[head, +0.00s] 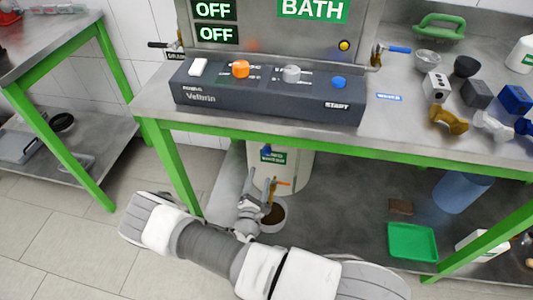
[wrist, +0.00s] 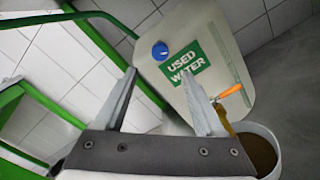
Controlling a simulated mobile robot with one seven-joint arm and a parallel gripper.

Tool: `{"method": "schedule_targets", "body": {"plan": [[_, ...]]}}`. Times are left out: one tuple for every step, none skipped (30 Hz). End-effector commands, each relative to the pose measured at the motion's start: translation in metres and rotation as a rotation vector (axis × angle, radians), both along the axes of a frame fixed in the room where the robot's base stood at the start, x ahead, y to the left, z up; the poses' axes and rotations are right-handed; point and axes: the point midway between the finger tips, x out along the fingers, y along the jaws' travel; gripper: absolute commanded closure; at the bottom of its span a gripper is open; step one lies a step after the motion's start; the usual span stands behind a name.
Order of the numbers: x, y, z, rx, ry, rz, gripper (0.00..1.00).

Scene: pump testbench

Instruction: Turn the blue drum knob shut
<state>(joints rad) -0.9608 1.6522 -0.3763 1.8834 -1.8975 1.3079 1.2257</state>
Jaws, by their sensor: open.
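The blue drum knob (wrist: 160,50) is a round knob on the upper left of the pale drum (wrist: 222,40) in the wrist view. It is left of the green USED WATER label (wrist: 187,65). In the head view the knob (head: 267,150) shows small under the bench. My gripper (wrist: 159,75) is open and empty, with its fingers pointing towards the drum; the knob appears just beyond the gap between the fingertips, apart from them. In the head view my gripper (head: 256,184) is in front of the drum (head: 291,170).
An orange-handled tap (wrist: 230,91) is on the drum, right of my gripper. Brown liquid runs below it into a white bucket (wrist: 268,137). The bench's green leg (head: 175,165) stands left of the drum. A green tray (head: 411,242) lies on the lower shelf.

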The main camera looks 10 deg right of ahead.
Motion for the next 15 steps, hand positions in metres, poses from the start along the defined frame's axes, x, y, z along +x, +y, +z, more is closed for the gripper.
{"method": "schedule_targets", "body": {"plan": [[0.011,-0.006,-0.002,-0.001,-0.003,-0.003,0.29],[0.017,-0.008,-0.003,0.000,-0.003,-0.003,0.29],[0.025,-0.011,-0.003,0.000,-0.002,-0.003,0.29],[0.032,-0.014,-0.003,0.000,-0.004,-0.002,0.29],[0.038,-0.017,-0.003,-0.001,-0.003,-0.003,0.29],[0.046,-0.020,-0.003,-0.001,-0.002,-0.003,0.29],[0.052,-0.022,-0.003,-0.001,-0.002,-0.002,0.29],[0.058,-0.025,-0.003,0.000,-0.002,-0.003,0.29],[0.066,-0.029,-0.003,-0.001,-0.003,-0.003,0.29],[0.071,-0.031,-0.003,0.000,-0.002,-0.002,0.29],[0.076,-0.033,-0.003,0.000,-0.002,-0.003,0.29],[0.083,-0.035,-0.003,0.000,-0.002,-0.002,0.29],[0.088,-0.037,-0.002,0.000,-0.002,-0.002,0.29],[0.092,-0.039,-0.002,0.000,-0.002,-0.003,0.29],[0.097,-0.041,-0.002,0.000,-0.002,-0.003,0.29]]}}
